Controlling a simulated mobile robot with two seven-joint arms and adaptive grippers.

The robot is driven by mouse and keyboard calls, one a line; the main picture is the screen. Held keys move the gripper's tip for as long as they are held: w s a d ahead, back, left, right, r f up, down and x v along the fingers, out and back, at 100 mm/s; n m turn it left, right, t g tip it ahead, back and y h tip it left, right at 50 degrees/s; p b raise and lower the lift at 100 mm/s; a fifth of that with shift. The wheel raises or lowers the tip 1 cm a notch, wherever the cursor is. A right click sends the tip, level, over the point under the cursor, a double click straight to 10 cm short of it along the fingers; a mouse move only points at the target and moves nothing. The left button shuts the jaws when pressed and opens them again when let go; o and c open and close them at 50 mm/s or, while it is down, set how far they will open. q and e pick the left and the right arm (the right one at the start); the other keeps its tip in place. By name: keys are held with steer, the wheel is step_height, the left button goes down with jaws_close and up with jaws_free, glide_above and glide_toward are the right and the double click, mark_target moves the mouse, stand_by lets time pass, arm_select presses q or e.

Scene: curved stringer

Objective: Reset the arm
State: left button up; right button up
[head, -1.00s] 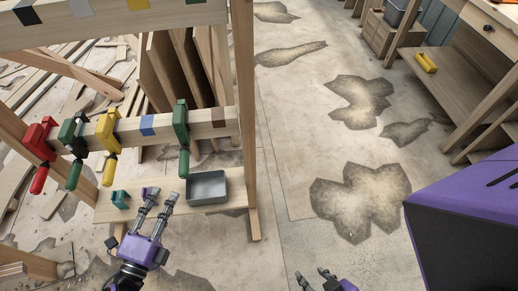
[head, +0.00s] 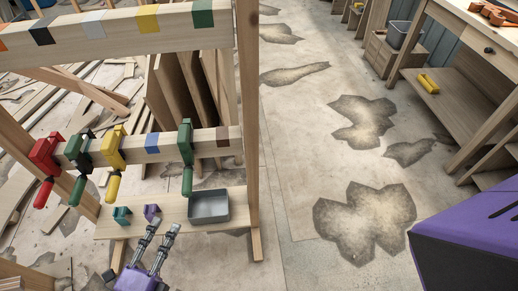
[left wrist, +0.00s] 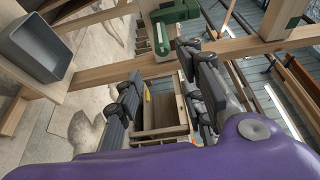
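My left gripper (head: 160,250) is at the front of the low shelf, below the beam. Its fingers are apart and nothing is between them in the left wrist view (left wrist: 160,95). On the lower beam (head: 205,142) hang a red clamp (head: 45,155), a green clamp (head: 80,152), a yellow clamp (head: 114,148) and another green clamp (head: 186,145). A small teal piece (head: 121,215) and a small purple piece (head: 151,211) stand on the shelf (head: 175,210), left of a grey bin (head: 208,206). My right gripper is out of view.
The upper beam (head: 115,27) carries several coloured bands. A wooden post (head: 248,120) bounds the rack on the right. Open stained floor (head: 310,150) lies beyond it. A workbench (head: 470,60) with a yellow item (head: 428,83) on its lower shelf stands far right.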

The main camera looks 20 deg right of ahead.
arm_select(q)
steer(key=s+a+f+n+y, duration=0.55)
steer(key=a+n+y, duration=0.3)
steer(key=n, duration=0.85)
steer(key=s+a+f+n+g+y, duration=0.1)
steer(key=s+f+n+g+y, duration=0.2)
steer(key=s, duration=0.9)
steer(key=s+a+f+n+g, duration=0.2)
steer(key=s+f+n+g, duration=0.3)
steer(key=s, duration=0.7)
steer(key=w+d+r+t+p, duration=0.1)
steer(key=w+r+p, duration=0.4)
steer(key=r+p, duration=0.8)
steer(key=shift+r+n+t, duration=0.2)
steer(key=shift+n+t, duration=0.2)
steer(key=shift+t, duration=0.5)
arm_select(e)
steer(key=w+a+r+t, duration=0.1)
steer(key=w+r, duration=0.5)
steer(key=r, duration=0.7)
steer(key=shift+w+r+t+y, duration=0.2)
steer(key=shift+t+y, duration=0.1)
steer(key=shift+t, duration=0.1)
